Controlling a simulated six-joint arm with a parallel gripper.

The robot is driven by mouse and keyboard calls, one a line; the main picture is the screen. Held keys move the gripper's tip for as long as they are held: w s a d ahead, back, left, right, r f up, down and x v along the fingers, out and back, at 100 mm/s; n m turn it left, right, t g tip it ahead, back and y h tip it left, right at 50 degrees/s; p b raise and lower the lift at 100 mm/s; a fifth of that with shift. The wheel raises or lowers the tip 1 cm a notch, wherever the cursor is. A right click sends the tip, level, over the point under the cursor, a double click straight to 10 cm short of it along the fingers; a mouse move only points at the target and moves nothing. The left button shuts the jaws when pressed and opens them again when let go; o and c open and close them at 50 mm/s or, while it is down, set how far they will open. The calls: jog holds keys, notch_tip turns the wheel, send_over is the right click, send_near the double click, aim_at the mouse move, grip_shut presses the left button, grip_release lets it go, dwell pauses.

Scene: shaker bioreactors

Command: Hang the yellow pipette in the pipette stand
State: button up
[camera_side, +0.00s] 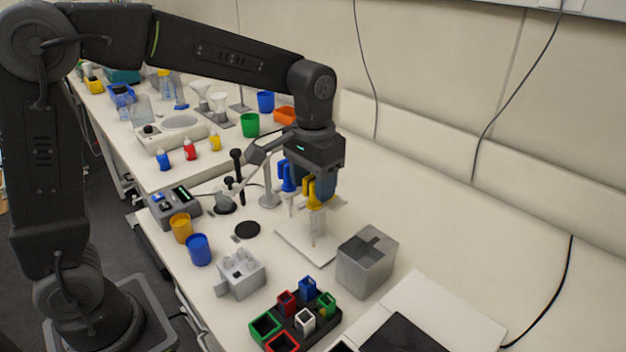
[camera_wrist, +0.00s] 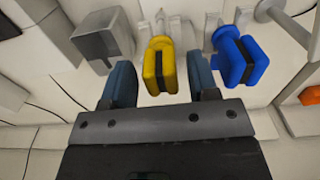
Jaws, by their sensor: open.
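The yellow pipette (camera_side: 311,190) is upright at the white pipette stand (camera_side: 300,241), with its lower part at the stand's upper arms. In the wrist view the yellow pipette (camera_wrist: 160,66) lies between the two blue-grey fingers of my gripper (camera_wrist: 161,72), with visible gaps on both sides. My gripper (camera_side: 318,184) is open around the pipette's upper part. A blue pipette (camera_side: 288,176) is beside it, to the left in the side view and to the right in the wrist view (camera_wrist: 240,60). The exact contact between yellow pipette and holder is hidden.
A grey box (camera_side: 366,262) stands right of the stand. A black rack with several coloured cups (camera_side: 299,318) and a pale block (camera_side: 240,273) are nearer the front. A slim lamp-like post (camera_side: 268,182) stands left of the gripper. The bench to the right (camera_side: 440,225) is clear.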

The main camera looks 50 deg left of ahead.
dwell(0.4)
jog(key=shift+r, duration=3.5)
jog(key=shift+s, duration=0.1)
jog(key=s+a+f+t, duration=0.2)
jog(key=s, duration=0.7)
jog(key=s+a+f+t, duration=0.1)
jog(key=s+a+t, duration=0.2)
jog(key=s, duration=0.6)
jog(key=shift+f+t, duration=0.3)
jog(key=shift+f, duration=0.1)
